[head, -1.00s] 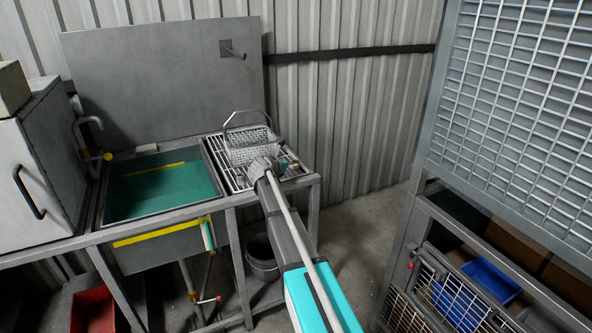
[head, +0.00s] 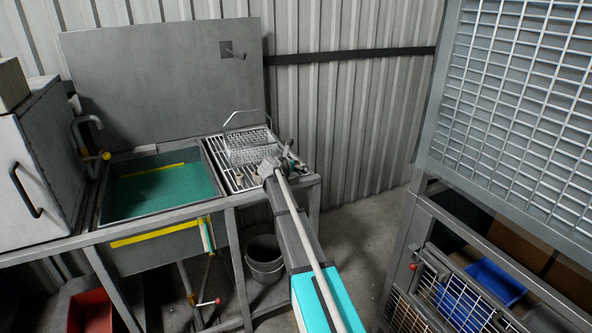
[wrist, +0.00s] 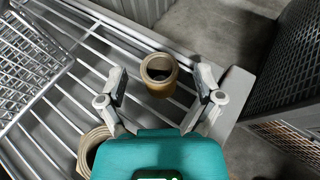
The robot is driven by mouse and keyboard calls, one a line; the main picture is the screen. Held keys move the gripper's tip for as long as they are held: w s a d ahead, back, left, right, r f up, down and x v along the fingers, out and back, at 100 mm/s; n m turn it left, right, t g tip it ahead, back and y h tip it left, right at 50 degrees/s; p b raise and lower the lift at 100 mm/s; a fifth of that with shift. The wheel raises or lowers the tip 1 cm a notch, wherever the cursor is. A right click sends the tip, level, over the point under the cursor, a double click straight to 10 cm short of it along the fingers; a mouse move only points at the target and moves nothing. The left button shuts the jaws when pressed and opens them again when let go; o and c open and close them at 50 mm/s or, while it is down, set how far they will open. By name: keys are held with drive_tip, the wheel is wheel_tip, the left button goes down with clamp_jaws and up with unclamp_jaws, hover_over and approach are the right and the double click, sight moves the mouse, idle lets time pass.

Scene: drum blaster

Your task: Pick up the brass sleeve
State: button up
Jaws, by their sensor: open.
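The brass sleeve (wrist: 159,82) is a short, hollow, brownish-gold cylinder with a dark bore. In the wrist view it stands on the slatted rack, ahead of my palm and between the spread fingers. Gaps show on both sides of it. My gripper (wrist: 161,90) is open and holds nothing. In the head view my gripper (head: 284,162) is over the right part of the rack, and I cannot make out the sleeve there. A second tan ring-shaped part (wrist: 88,147) lies at lower left in the wrist view, partly hidden by my gripper's body.
A wire basket (head: 247,147) with a raised handle stands on the rack (head: 222,158), left of my gripper. A sink with a green bottom (head: 165,190) is further left. The corrugated wall is behind. A mesh cage (head: 510,120) stands at right, across open floor.

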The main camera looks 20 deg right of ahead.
drive_tip(key=shift+w+d+f, duration=0.25)
drive_tip(key=shift+w+d, duration=0.05)
drive_tip(key=shift+d, duration=0.05)
idle(0.3)
clamp_jaws()
